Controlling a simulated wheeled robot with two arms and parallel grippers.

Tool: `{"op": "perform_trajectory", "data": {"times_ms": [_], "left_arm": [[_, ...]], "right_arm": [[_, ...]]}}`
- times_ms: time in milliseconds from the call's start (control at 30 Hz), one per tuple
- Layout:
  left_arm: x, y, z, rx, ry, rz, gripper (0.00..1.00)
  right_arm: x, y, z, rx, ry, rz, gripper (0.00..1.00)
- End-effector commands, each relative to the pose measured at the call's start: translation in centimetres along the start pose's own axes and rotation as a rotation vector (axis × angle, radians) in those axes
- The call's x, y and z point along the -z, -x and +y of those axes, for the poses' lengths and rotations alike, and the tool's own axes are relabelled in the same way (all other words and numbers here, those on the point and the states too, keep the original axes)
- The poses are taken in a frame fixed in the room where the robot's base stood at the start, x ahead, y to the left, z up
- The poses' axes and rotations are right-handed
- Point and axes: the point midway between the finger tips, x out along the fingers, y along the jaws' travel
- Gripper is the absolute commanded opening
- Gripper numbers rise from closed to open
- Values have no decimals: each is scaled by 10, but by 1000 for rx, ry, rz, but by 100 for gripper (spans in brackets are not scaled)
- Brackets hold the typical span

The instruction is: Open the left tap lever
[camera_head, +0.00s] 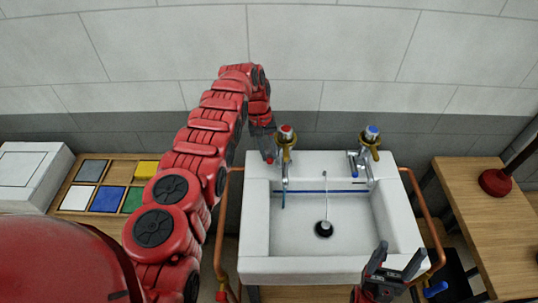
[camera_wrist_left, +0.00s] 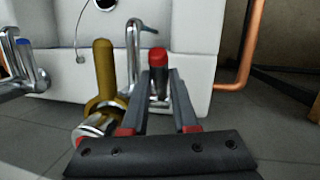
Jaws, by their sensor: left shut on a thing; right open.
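The left tap (camera_head: 286,140) has a red top, a brass-coloured part and a chrome spout, and stands at the sink's back left corner. My left gripper (camera_head: 267,155) is at its left side. In the left wrist view, my left gripper (camera_wrist_left: 162,82) is shut on a red-capped dark and chrome piece (camera_wrist_left: 158,62), which appears to be the left tap lever. The brass part (camera_wrist_left: 104,70) stands beside the fingers, outside them. The lever's joint with the tap is partly hidden. My right gripper (camera_head: 397,257) is open and empty over the sink's front right edge.
The white sink (camera_head: 258,265) has a dark plug in its basin. Copper pipes (camera_head: 224,215) run down both sides. A wooden table (camera_head: 470,200) holds a plunger (camera_head: 495,182). Coloured tiles lie in a tray at left.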

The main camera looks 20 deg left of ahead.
Motion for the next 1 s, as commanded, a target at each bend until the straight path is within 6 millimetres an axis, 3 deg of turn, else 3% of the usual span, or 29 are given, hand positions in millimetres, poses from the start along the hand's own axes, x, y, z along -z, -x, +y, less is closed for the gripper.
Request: {"op": "perform_trajectory", "data": {"times_ms": [567,600,767,1000], "left_arm": [[0,0,0,0,1,-7,0],[0,0,0,0,1,-7,29],[0,0,0,0,1,-6,57],[0,0,1,-1,0,-6,57]], "right_arm": [[-1,4,0,0,0,0,68],[-1,4,0,0,0,0,68],[-1,4,0,0,0,0,68],[-1,4,0,0,0,0,68]]}}
